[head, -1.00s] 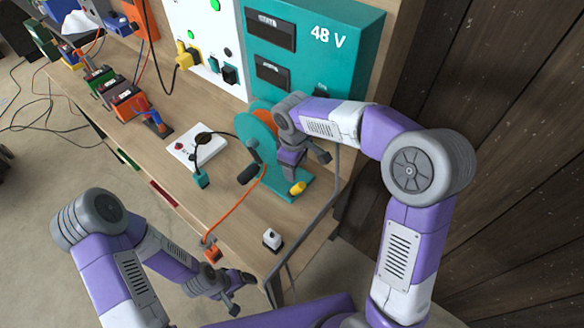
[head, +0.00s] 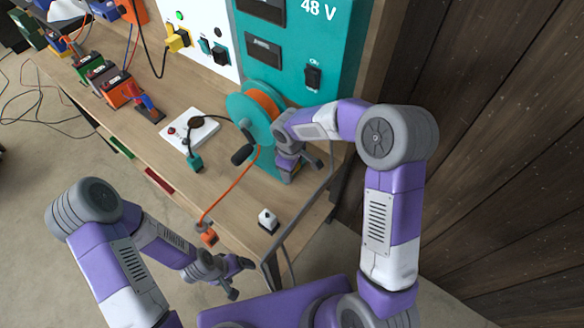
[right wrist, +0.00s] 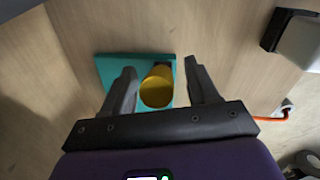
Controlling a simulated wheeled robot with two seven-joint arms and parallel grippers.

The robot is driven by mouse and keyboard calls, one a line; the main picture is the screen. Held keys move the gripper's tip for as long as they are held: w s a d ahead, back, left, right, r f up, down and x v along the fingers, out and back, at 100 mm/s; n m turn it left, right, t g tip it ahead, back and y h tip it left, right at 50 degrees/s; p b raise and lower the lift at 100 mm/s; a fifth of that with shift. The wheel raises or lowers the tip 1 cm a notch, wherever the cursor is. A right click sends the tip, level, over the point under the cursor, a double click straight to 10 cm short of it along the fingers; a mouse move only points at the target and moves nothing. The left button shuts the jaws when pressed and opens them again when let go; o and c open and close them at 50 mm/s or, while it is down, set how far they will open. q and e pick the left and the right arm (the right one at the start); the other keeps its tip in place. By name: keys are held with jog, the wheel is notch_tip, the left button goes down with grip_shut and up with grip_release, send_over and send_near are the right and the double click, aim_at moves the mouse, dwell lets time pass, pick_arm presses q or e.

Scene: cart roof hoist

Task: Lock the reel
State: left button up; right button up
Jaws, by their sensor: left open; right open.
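The reel (head: 240,105) is a teal drum wound with orange cable, upright on a teal base plate at the table's right end. Its black crank handle (head: 242,154) points towards the front. A yellow lever (right wrist: 157,87) on the teal base (right wrist: 113,66) shows in the right wrist view. My right gripper (right wrist: 163,80) is open, with one finger on each side of the yellow lever; I cannot tell whether they touch it. In the head view the right gripper hides most of the lever. My left gripper (head: 240,278) is open and empty, off the table's front edge.
The orange cable runs to an orange plug (head: 209,237) at the front edge. A small white switch box (head: 268,219) stands near the front corner. A white board (head: 188,130) lies left of the reel. A teal 48 V cabinet (head: 325,45) stands behind it.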

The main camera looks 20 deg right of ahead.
grip_shut()
jog(key=t+b, duration=0.1)
jog(key=b, duration=0.1)
jog(key=s+d+f+t+y+b, duration=0.1)
jog(key=b, duration=0.1)
jog(key=t+y+b, duration=0.1)
jog(key=b, duration=0.2)
jog(key=shift+s+d+f, duration=0.15)
jog(key=shift+s+f, duration=0.15)
jog(key=shift+s+d+f+t+y+b, duration=0.15)
jog(key=shift+s+t+y+b, duration=0.1)
jog(key=shift+t+y+b, duration=0.45)
grip_release()
